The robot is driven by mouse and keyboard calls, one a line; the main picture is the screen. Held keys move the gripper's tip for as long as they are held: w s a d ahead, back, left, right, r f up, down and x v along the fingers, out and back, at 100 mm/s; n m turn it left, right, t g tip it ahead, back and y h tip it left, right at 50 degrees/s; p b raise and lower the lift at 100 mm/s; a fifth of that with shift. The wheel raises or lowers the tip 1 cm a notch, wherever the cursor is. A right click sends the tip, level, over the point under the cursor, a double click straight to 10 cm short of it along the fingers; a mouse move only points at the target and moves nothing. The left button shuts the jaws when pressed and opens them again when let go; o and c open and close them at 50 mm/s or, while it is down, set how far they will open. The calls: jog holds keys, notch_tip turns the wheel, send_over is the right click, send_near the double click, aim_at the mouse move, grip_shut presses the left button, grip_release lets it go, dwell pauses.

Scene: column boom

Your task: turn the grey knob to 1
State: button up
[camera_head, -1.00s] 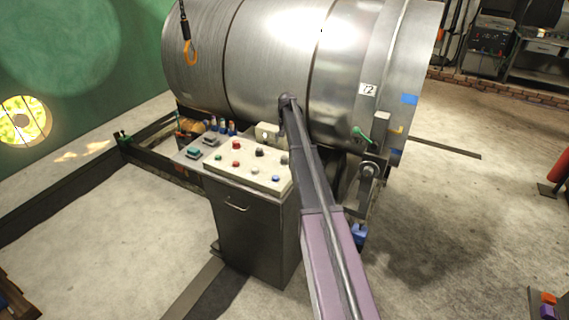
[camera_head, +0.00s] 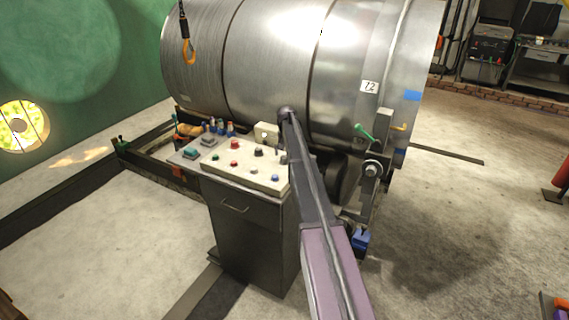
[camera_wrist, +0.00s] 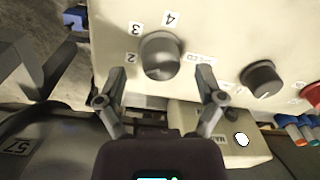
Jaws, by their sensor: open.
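The grey knob (camera_wrist: 160,55) is round and stands on the cream control panel (camera_wrist: 215,25). Labels 2, 3 and 4 show around it in the wrist view; I see no label 1. My gripper (camera_wrist: 160,80) is open and empty, with one finger on each side of the knob and a gap to it on both sides. I cannot tell how deep the fingertips reach. In the head view my arm comes over the right edge of the panel (camera_head: 225,172), and my gripper is hidden there.
A darker knob (camera_wrist: 260,80) and a red button (camera_wrist: 312,95) are to the right. A cream box (camera_wrist: 185,115) sits beside the panel, close to the right finger. A large metal drum (camera_head: 270,70) stands behind the panel. Open floor lies at left and right.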

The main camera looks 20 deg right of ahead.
jog(key=shift+f+b, duration=0.85)
jog(key=shift+f, duration=0.3)
jog(key=c, duration=1.1)
jog(key=shift+a, duration=0.15)
jog(key=shift+c, duration=0.2)
